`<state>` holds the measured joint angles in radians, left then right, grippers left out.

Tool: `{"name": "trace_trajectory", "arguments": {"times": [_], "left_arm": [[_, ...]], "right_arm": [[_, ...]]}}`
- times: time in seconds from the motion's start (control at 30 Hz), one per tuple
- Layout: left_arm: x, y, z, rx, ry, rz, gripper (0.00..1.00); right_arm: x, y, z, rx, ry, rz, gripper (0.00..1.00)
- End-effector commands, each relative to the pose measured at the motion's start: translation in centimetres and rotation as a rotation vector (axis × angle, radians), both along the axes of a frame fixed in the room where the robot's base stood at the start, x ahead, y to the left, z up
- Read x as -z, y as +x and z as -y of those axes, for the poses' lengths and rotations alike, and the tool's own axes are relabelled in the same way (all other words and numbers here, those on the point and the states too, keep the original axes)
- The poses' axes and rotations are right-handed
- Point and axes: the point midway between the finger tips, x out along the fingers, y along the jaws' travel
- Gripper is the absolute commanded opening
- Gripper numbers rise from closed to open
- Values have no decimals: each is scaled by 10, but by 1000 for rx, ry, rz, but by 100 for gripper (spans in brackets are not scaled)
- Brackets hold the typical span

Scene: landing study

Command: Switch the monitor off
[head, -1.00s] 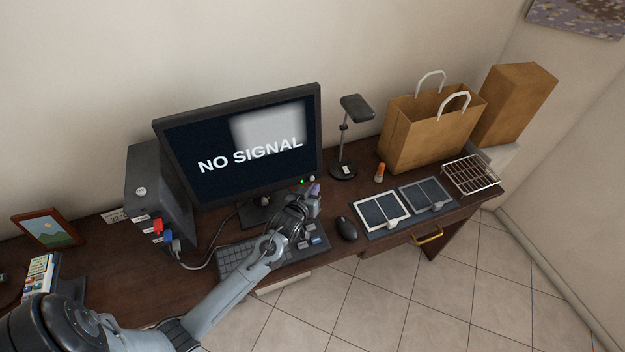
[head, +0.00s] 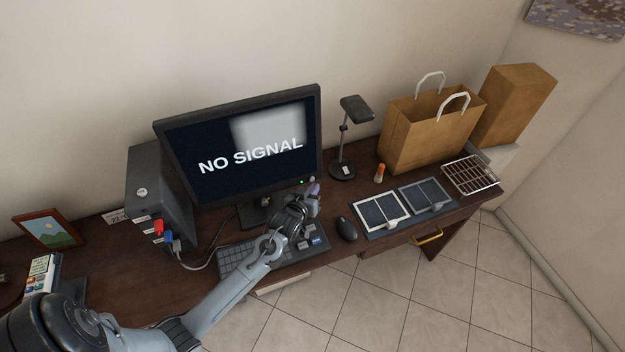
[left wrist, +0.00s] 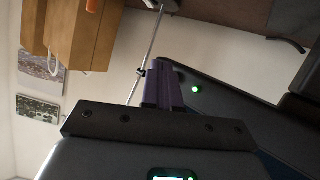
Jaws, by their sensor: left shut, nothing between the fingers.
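The monitor (head: 240,145) stands on the desk with its screen lit, reading "NO SIGNAL". A small green light (head: 301,181) glows at the lower right of its frame, and a small pale round button (head: 312,179) sits just right of it. My left gripper (head: 314,190) is shut and empty, with its purple fingertips close below the button; I cannot tell if they touch. In the left wrist view the shut fingers (left wrist: 163,86) point at the monitor's dark frame (left wrist: 225,105), beside the green light (left wrist: 196,89). The button is not visible there. My right gripper is not in view.
A keyboard (head: 238,259) lies under my left arm, with a mouse (head: 346,229) to its right. A black lamp (head: 343,170) stands right of the monitor, near an orange-capped tube (head: 380,173). A computer case (head: 160,190) with cables stands at the left.

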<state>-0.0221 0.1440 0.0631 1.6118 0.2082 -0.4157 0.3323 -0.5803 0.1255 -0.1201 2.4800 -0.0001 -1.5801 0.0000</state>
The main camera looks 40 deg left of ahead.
Motion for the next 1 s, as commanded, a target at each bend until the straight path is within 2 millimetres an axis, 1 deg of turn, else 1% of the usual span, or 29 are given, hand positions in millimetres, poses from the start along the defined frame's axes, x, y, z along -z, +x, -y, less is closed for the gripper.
{"name": "trace_trajectory", "arguments": {"times": [0.43,0.7,1.0], "left_arm": [[0,1,-1,1,0,0,0],[-1,2,-3,2,0,1,0],[0,2,-4,1,0,1,0]], "right_arm": [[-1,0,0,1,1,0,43],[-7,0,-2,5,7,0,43],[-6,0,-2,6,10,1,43]]}}
